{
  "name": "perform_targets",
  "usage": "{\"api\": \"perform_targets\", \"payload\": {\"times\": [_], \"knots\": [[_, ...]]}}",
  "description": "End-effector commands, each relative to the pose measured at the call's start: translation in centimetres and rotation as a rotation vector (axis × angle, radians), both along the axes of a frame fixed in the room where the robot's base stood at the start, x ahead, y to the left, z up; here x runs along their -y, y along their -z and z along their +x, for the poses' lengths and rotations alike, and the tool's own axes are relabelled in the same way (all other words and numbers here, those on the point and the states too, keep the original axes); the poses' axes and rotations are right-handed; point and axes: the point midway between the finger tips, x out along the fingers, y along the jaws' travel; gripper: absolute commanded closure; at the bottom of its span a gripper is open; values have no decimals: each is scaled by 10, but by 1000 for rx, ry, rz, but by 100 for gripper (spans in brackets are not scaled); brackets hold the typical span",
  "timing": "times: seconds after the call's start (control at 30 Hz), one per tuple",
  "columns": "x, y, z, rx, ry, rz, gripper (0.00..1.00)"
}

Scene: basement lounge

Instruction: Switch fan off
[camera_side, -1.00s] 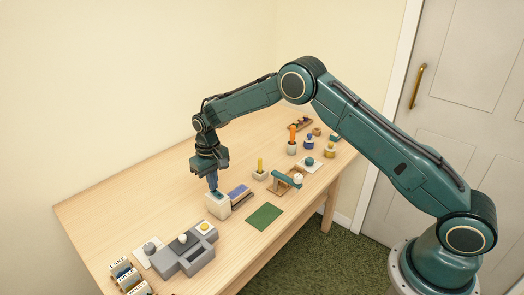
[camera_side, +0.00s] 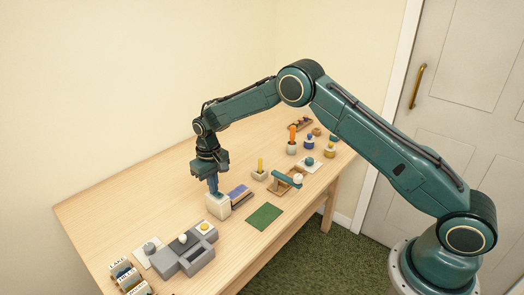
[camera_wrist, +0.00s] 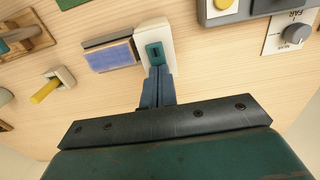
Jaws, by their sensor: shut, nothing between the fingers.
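A white box (camera_side: 218,208) stands on the table, with a teal rocker-like piece in its top. In the wrist view the teal piece (camera_wrist: 155,54) sits in a dark recess in the white box (camera_wrist: 166,38). My gripper (camera_side: 214,191) points down over this box. Its blue fingers (camera_wrist: 158,70) are together and empty, with the tips at the near end of the teal piece; I cannot tell whether they touch it. No fan can be made out, and I see no readable fan label on the box.
A blue-topped block (camera_wrist: 110,56) lies right beside the white box. A grey unit (camera_side: 184,255) with knobs and buttons stands toward the front left. A yellow lever (camera_side: 260,166), a green mat (camera_side: 264,217) and several small fixtures lie toward the right. The table's back left is clear.

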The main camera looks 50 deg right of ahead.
Motion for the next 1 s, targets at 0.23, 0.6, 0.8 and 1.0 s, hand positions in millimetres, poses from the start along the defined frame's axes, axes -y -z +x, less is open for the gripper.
{"api": "perform_targets", "payload": {"times": [0.23,0.6,0.8,1.0], "knots": [[0,-4,0,-1,0,0,100],[0,-24,0,0,0,0,100],[0,-35,0,0,0,0,100],[0,-47,0,1,0,0,100]]}}
